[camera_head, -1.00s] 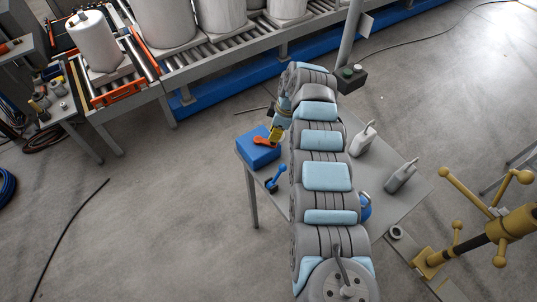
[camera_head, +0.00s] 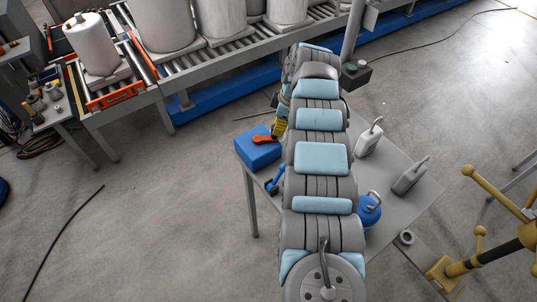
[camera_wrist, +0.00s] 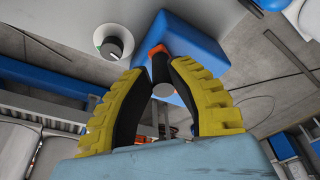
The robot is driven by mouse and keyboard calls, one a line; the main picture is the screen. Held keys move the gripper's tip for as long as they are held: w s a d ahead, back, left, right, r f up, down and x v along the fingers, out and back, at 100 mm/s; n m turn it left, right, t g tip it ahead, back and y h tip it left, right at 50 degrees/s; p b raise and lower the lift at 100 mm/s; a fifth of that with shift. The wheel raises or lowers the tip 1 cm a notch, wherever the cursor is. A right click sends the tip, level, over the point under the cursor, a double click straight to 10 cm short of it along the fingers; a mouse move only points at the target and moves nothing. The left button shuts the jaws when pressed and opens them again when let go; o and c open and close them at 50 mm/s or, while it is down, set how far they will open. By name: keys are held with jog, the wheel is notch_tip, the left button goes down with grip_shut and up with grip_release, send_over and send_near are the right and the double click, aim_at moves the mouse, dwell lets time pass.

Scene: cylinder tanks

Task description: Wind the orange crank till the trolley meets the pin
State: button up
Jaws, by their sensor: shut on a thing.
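The orange crank (camera_head: 264,139) sits on top of a blue box (camera_head: 256,153) at the left edge of a grey table. My gripper (camera_head: 278,128) reaches it from the right, partly hidden behind my arm. In the wrist view my gripper's yellow, black-lined fingers (camera_wrist: 162,88) close around the crank's dark handle, with its grey round end (camera_wrist: 163,91) between them. The orange crank arm (camera_wrist: 157,50) shows just beyond, against the blue box (camera_wrist: 195,43). I cannot make out the trolley or the pin in either view.
The grey table (camera_head: 403,217) also holds a blue-handled part (camera_head: 274,180), a white bottle (camera_head: 369,138), a grey bottle (camera_head: 410,177) and a blue can (camera_head: 369,209). A roller conveyor (camera_head: 225,55) with white tanks runs behind. A yellow-handled stand (camera_head: 445,270) is at right.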

jog(key=shift+w+f+b, duration=0.25)
jog(key=shift+b, duration=0.65)
jog(key=shift+c, duration=0.3)
jog(key=shift+w+a+r+b, duration=0.1)
jog(key=shift+r+b, duration=0.1)
jog(key=shift+b, duration=0.75)
jog(key=shift+o, duration=0.2)
jog(key=shift+a+r+b, duration=0.2)
jog(key=shift+a+b, duration=0.05)
jog(key=shift+b, duration=0.4)
jog(key=shift+w+a+r, duration=0.1)
jog(key=shift+a+r, duration=0.1)
jog(key=shift+a, duration=0.05)
jog(key=o, duration=0.5)
jog(key=shift+o, duration=0.2)
jog(key=shift+d, duration=0.1)
jog(key=shift+v, duration=1.25)
jog(key=shift+p+v, duration=1)
jog(key=shift+v, duration=0.2)
